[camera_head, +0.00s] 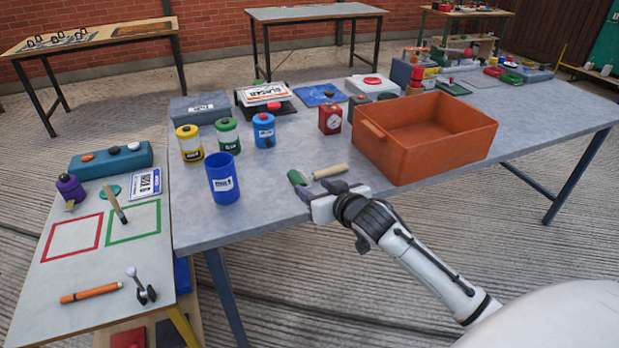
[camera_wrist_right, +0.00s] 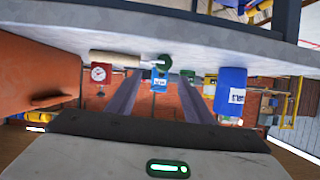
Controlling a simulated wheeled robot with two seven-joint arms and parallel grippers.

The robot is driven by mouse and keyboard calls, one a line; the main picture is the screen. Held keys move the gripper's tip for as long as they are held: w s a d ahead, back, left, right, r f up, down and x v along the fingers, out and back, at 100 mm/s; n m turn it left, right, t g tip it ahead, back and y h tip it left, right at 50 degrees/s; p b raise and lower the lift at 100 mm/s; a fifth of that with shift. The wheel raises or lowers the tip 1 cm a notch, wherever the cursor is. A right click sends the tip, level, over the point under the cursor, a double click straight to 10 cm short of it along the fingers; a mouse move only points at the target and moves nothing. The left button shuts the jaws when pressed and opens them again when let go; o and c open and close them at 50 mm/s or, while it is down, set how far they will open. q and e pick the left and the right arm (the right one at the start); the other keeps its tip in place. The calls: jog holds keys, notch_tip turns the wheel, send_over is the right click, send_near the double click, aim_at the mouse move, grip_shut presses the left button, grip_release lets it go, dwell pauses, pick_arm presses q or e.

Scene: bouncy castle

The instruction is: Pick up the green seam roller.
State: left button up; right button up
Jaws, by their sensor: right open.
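The green seam roller (camera_head: 297,177) lies near the front edge of the grey table, just beyond my right gripper (camera_head: 308,196). A pale wooden cylinder (camera_head: 331,171) lies beside its green part and looks like its handle; the join is hard to make out. In the right wrist view, which is upside down, the green part (camera_wrist_right: 165,62) shows ahead between the lines of my right fingers (camera_wrist_right: 160,95), with the pale cylinder (camera_wrist_right: 115,56) to its left. My right gripper is open and empty, and no contact shows. My left gripper is not in view.
An orange bin (camera_head: 425,140) stands to the right of the roller, and a red timer (camera_head: 330,118) behind it. A blue cup (camera_head: 222,178) and several labelled jars stand to the left. A lower side table (camera_head: 90,270) is at the left. The table around the roller is mostly clear.

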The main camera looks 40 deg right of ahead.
aim_at(303, 186)
jog(key=x, duration=0.5)
jog(key=shift+a+f, duration=0.35)
jog(key=shift+f, duration=0.05)
grip_shut()
